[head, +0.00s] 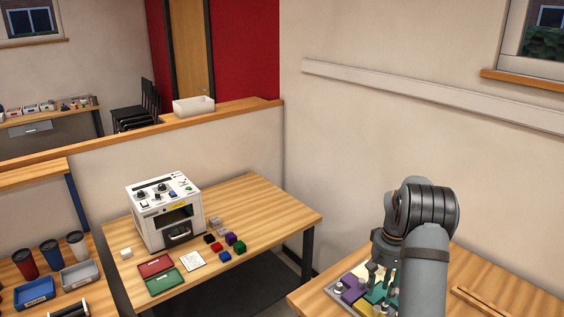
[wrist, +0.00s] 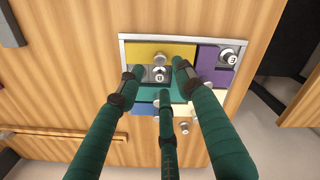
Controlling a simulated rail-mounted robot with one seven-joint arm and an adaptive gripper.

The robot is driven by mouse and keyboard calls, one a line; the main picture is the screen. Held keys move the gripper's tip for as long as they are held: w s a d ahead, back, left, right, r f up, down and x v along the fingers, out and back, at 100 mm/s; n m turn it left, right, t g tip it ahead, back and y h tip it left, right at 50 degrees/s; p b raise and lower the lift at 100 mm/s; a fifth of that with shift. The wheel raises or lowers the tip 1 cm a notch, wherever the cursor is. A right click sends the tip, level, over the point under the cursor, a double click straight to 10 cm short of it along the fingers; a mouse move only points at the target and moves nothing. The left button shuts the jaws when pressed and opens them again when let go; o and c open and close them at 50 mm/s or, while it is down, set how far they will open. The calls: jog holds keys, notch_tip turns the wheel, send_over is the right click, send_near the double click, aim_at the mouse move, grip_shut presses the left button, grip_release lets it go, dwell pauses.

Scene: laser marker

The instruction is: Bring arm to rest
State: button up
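My gripper (wrist: 158,83) has three dark green fingers. In the wrist view they are spread apart with nothing seen between their tips, above a grey-framed board (wrist: 122,58) of coloured blocks. The board has a yellow block (wrist: 148,51), a purple block (wrist: 211,64) and a teal part, with several small knobs on it. One knob (wrist: 158,74) shows beyond the fingertips; I cannot tell whether any finger touches it. In the head view my arm is bent down over the right table and my gripper (head: 376,272) is low over the board (head: 343,299), partly hidden by my arm.
The right wooden table (head: 488,280) has a wooden strip (head: 490,303) at its right. A white machine (head: 165,212) stands on the middle table with red and green trays and small coloured blocks. Cups and bins are at the left. A wall (head: 360,150) rises behind the right table.

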aim_at(377, 308)
notch_tip(377, 308, down, 9)
jog(key=shift+f+p, duration=0.2)
jog(key=shift+p, duration=0.45)
jog(key=shift+r+b, duration=0.4)
jog(key=shift+r, duration=1.8)
